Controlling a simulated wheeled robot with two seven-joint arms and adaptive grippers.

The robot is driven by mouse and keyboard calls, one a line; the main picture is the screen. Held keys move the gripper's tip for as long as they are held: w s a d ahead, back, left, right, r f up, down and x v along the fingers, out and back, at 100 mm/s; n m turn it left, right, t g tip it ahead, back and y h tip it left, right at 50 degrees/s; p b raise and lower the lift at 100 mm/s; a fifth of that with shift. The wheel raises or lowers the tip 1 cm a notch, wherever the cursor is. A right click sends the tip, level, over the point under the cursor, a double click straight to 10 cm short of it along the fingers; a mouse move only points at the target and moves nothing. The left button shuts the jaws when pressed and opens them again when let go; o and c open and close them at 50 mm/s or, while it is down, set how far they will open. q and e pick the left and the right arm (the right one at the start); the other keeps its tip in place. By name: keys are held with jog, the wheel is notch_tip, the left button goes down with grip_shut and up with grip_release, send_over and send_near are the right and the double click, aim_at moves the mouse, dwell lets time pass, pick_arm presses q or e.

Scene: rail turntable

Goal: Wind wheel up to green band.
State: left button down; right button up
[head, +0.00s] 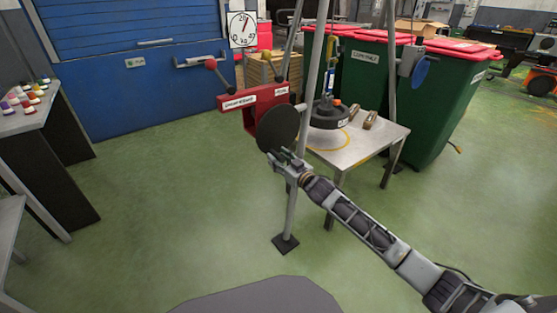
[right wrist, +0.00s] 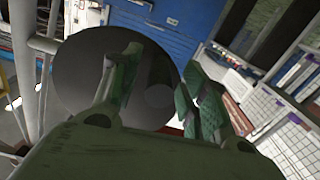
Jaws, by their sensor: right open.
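A black wheel (head: 329,113) sits low over a small grey table (head: 345,156) with a yellow ring marked on it, below a blue and yellow hook piece (head: 331,78). A red housing (head: 249,108) with white labels is mounted on the grey stand, with a dark round disc (head: 278,127) at its near end. My right gripper (head: 285,157) is open at the lower edge of the disc. In the right wrist view the disc (right wrist: 85,75) lies behind the spread green fingers (right wrist: 160,95); contact cannot be told. I cannot make out a green band. My left gripper is out of view.
Grey stand posts (head: 291,205) rise close to my right gripper. A dial (head: 242,29) is behind. Green bins (head: 445,105) stand right. A dark bench (head: 40,150) is left; floor between is clear.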

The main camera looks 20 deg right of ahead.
jog(key=shift+w+a, duration=0.1)
jog(key=shift+w, duration=0.2)
grip_shut()
dwell(0.5)
